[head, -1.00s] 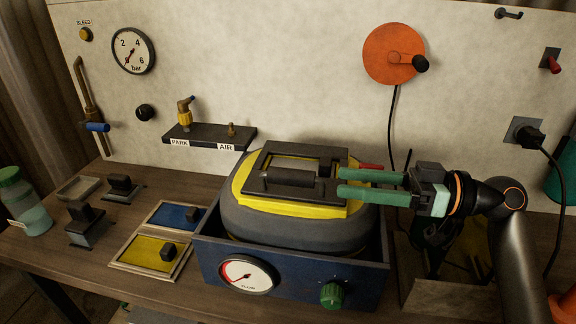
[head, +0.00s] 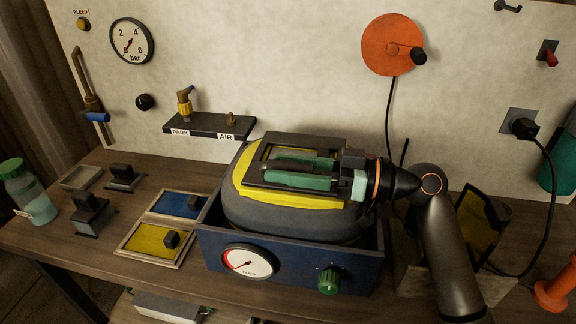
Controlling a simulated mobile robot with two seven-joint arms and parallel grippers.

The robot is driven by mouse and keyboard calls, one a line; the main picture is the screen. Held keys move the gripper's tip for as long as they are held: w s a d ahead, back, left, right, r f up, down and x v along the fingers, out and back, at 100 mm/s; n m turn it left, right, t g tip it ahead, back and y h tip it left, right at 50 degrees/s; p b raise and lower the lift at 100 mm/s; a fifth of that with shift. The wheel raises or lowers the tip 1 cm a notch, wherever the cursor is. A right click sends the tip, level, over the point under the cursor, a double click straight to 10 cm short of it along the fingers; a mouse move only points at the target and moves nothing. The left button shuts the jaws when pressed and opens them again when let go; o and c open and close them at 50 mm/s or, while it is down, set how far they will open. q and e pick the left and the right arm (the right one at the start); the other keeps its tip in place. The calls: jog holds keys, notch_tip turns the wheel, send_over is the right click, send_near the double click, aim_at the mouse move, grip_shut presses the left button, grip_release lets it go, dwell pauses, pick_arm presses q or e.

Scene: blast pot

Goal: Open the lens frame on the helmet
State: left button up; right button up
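The helmet (head: 290,219), dark grey with a yellow front, lies face up in a blue box. Its black lens frame (head: 252,177) lies flat over the yellow part and looks closed. A dark bar-shaped handle (head: 285,166) crosses the frame. My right gripper (head: 285,171) reaches in from the right, low over the frame. Its green fingers lie along both sides of the bar and look open around it; contact is not clear. The gripper body hides the frame's right end. My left gripper is not in view.
The blue box (head: 215,254) carries a gauge (head: 248,262) and a green knob (head: 329,281). A shelf (head: 208,124) marked PARK and AIR is behind left. Yellow and blue trays (head: 140,257) stand left. A black cable hangs at right.

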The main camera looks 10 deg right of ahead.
grip_shut()
dwell(1.2)
